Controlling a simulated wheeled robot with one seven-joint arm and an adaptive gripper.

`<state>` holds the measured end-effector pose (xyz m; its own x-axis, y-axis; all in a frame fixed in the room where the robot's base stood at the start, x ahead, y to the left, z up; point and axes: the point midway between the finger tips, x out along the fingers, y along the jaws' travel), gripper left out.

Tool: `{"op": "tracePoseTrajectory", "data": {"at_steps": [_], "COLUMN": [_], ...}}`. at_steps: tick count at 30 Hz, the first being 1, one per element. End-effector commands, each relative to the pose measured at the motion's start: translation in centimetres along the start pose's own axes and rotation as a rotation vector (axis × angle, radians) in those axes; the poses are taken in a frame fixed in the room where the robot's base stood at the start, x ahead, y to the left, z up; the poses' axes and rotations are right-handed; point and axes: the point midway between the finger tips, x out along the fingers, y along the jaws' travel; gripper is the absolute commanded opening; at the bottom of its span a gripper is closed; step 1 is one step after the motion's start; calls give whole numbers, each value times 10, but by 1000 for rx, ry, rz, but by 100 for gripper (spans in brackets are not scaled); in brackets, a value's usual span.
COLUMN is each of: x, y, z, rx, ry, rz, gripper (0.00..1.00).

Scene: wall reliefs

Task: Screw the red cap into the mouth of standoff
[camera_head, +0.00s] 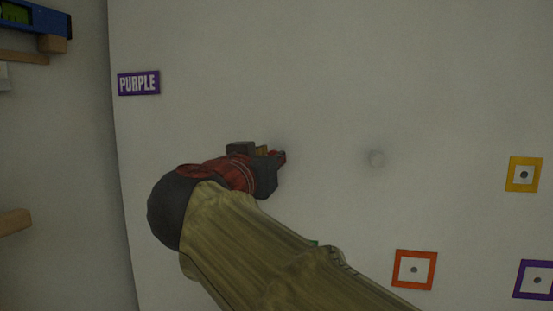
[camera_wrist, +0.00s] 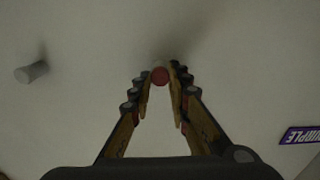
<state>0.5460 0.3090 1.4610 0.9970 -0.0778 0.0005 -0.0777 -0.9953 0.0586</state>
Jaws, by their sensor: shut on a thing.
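My gripper (camera_head: 272,155) is in front of the pale wall, left of the middle in the head view. In the wrist view, my gripper (camera_wrist: 161,75) has its fingertips closed on the round red cap (camera_wrist: 160,76). The cap shows only as a small red end in the head view (camera_head: 281,157). A grey cylindrical standoff (camera_wrist: 32,72) sticks out of the wall at the left of the wrist view, apart from the cap. In the head view the standoff (camera_head: 376,158) is to the right of my gripper. Its mouth cannot be made out.
A purple label (camera_head: 138,83) reading PURPLE is on the wall at upper left. Orange (camera_head: 414,254), yellow (camera_head: 539,174) and purple (camera_head: 521,279) square frames with dark centre holes are at the right. The wall between my gripper and the standoff is clear.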

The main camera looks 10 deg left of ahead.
Motion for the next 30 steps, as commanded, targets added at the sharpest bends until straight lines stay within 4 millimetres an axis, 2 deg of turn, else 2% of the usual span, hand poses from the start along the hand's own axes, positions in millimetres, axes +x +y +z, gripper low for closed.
{"op": "tracePoseTrajectory", "data": {"at_steps": [6, 16, 25, 26, 30], "x": [1, 1, 1, 1, 1], "y": [-1, -1, -1, -1, -1], "z": [3, 3, 3, 3, 3], "rx": [39, 407, 446, 446, 446], "ry": [-4, -4, -4, -4, -3], "rz": [0, 1, 1, 1, 1], "gripper": [0, 0, 0, 19, 27]}}
